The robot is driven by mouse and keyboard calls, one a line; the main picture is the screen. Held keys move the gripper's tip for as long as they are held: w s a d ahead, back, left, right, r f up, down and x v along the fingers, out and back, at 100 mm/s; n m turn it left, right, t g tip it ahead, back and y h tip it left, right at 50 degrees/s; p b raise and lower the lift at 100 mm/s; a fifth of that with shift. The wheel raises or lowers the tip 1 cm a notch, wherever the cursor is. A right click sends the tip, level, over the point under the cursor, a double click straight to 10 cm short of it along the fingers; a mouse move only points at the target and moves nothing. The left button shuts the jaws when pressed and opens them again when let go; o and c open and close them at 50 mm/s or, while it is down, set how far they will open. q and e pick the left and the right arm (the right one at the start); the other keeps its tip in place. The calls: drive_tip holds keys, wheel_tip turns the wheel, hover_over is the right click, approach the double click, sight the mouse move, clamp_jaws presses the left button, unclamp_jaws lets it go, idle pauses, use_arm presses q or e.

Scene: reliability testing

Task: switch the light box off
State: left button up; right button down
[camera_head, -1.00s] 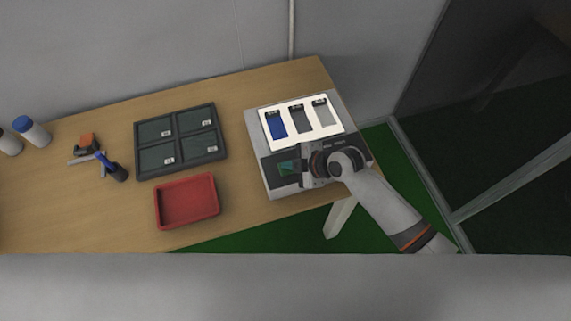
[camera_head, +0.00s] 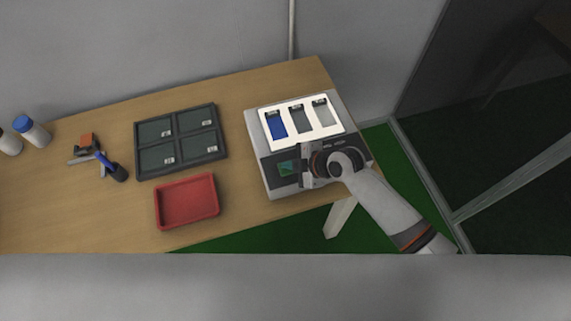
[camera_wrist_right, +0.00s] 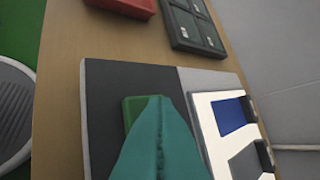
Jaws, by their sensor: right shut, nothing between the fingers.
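The light box (camera_head: 253,118) stands at the right end of the table, its top panel (camera_head: 290,132) glowing white with a blue and two grey pieces on it. A green switch-like part (camera_head: 286,168) sits on its dark front strip. My right gripper (camera_head: 304,166) is shut and empty over that strip, just right of the green part. In the right wrist view, the teal fingers (camera_wrist_right: 160,140) cover part of the green part (camera_wrist_right: 138,106); I cannot tell whether they touch it. The lit panel also shows there (camera_wrist_right: 205,120). My left gripper is not in view.
A red tray (camera_head: 187,226) and a dark tray with several compartments (camera_head: 222,157) stand left of the light box. A wall runs behind the table.

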drive_tip(key=shift+f, duration=0.1)
drive_tip(key=shift+f+b, duration=0.4)
drive_tip(key=shift+b, duration=0.1)
drive_tip(key=shift+s, duration=0.1)
drive_tip(key=shift+r+p, duration=0.3)
drive_tip(key=shift+r, duration=0.15)
wheel_tip(320, 180, up, 6)
drive_tip(key=p, duration=0.5)
idle(0.3)
idle(0.4)
